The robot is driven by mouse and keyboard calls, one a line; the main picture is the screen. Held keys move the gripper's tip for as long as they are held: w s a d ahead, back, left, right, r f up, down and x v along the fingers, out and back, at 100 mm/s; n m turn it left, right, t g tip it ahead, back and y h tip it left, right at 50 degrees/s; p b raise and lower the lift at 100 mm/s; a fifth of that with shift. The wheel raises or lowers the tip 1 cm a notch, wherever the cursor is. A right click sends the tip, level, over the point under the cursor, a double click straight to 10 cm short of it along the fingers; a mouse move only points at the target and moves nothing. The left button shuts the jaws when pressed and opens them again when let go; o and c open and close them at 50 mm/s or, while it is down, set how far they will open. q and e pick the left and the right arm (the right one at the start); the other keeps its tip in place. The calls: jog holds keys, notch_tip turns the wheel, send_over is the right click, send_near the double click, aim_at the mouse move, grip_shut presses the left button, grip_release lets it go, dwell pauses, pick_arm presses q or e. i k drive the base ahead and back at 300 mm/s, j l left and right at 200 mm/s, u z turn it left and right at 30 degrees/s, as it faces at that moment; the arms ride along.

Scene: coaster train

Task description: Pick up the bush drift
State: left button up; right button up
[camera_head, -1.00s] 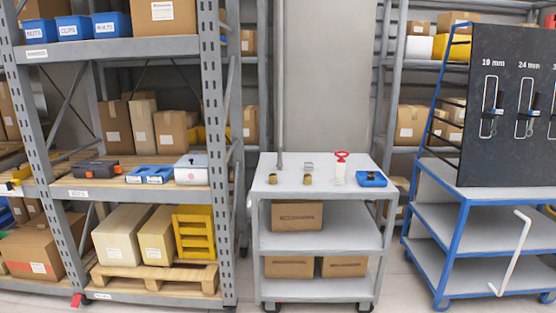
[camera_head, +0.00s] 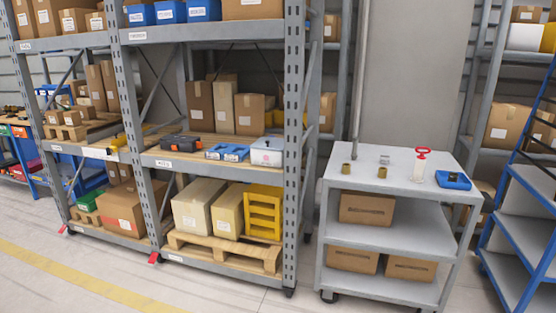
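I cannot tell for sure which item is the bush drift. On the top of the grey cart (camera_head: 395,179) stand two small brass-coloured cylinders (camera_head: 353,170), a small grey metal piece (camera_head: 384,160), a white upright item with a red ring-shaped top (camera_head: 420,165), and a blue case or tray (camera_head: 453,180) near the right end. On the middle shelf of the rack to the left lie a dark case (camera_head: 181,143), a blue tray (camera_head: 227,152) and a white box with a red mark (camera_head: 268,152). Neither of my grippers is in view.
The grey shelving rack (camera_head: 292,120) stands just left of the cart, with a yellow crate (camera_head: 263,211) on its lower pallet. A blue-framed rack (camera_head: 525,235) stands at the right. The floor (camera_head: 120,278) in front of the shelving is clear, with a yellow line.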

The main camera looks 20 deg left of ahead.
aim_at(353, 155)
jog(key=u, duration=3.45)
jog(key=l+z, duration=0.1)
jog(key=z, duration=0.7)
jog(key=l+z, duration=0.15)
jog(key=z, duration=0.7)
jog(key=i+l+z, duration=0.55)
jog(key=z, duration=0.2)
jog(key=i+l+z, duration=0.2)
jog(key=i+z, duration=0.15)
